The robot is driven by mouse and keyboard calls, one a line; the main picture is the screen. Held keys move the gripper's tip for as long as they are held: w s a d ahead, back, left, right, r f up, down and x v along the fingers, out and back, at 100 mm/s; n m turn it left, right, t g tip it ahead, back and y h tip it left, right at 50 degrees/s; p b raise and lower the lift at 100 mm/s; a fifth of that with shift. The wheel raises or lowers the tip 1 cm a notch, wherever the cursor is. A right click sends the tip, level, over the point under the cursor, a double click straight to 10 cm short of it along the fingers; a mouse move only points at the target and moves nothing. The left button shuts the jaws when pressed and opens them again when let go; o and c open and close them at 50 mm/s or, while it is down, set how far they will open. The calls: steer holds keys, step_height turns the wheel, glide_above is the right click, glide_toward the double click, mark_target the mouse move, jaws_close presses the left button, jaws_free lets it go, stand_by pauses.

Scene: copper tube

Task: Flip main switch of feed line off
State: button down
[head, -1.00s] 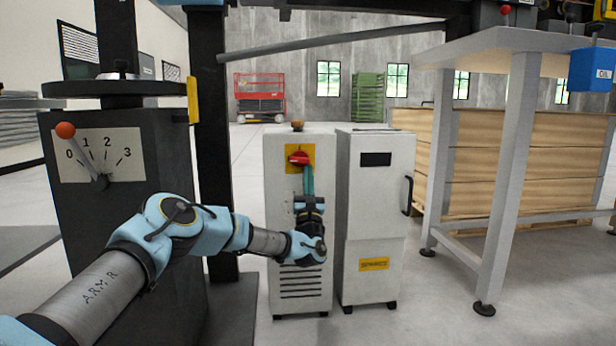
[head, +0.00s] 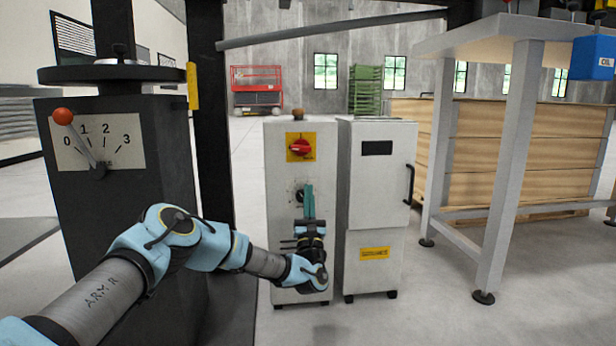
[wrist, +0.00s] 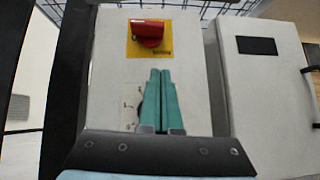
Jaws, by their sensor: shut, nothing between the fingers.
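The red rotary switch (head: 300,147) sits on a yellow plate (head: 289,154) high on the front of the left white cabinet (head: 285,225). In the wrist view the red switch (wrist: 147,33) is above the fingertips; its exact handle angle is hard to tell. My gripper (head: 309,186) points upward in front of the cabinet, below the switch and apart from it. Its two teal fingers (wrist: 161,72) are together with nothing between them. They partly cover a smaller black knob (head: 299,196) with a dial below the switch.
A second white cabinet (head: 376,225) stands close on the right. A dark pedestal (head: 75,215) with an orange-tipped lever (head: 62,117) stands left. A grey-legged table (head: 508,165) is at right. Open floor lies in front.

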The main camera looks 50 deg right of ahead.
steer(key=shift+p+v, duration=0.55)
steer(key=shift+v, duration=1.5)
